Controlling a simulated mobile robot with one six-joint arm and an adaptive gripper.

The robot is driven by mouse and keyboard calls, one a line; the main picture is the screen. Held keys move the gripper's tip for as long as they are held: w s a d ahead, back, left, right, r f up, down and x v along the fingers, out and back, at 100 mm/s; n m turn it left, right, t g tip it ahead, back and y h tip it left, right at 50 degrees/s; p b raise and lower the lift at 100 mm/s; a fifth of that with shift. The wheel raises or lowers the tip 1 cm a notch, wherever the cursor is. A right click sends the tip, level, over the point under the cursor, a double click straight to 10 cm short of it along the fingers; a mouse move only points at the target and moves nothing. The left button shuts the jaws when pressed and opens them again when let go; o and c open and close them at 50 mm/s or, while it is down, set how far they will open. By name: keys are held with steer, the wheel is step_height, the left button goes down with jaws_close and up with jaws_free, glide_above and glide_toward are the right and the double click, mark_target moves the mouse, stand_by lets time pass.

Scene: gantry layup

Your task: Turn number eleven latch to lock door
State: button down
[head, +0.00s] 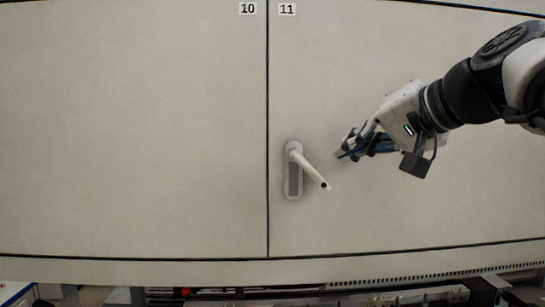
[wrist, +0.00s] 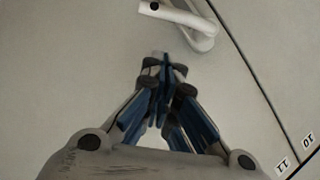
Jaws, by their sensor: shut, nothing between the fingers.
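The number eleven door (head: 400,215) is a flat pale panel with an "11" label (head: 288,9) at its top left corner. Its latch (head: 309,170) is a white lever on a grey oblong base plate, tilted down to the right with a dark round spot at its end. The latch also shows at the top of the wrist view (wrist: 184,18). My gripper (head: 343,155) is right of the latch, slightly above the lever's end and apart from it. Its blue-padded fingers (wrist: 158,62) are shut and empty, pointing towards the latch in the wrist view.
The number ten door (head: 130,130) lies left of a narrow dark vertical seam (head: 267,125), under its "10" label (head: 248,8). Dark equipment and rails (head: 200,295) run below the panels. The door face around the latch is bare.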

mark_target(310, 170)
steer(key=a+f, duration=0.2)
steer(key=shift+w+a+f, duration=0.35)
steer(key=shift+a, duration=0.05)
steer(key=shift+s, duration=0.1)
steer(key=shift+f+m+b, duration=0.25)
steer(key=shift+m+b, duration=0.05)
steer(key=shift+b, duration=0.3)
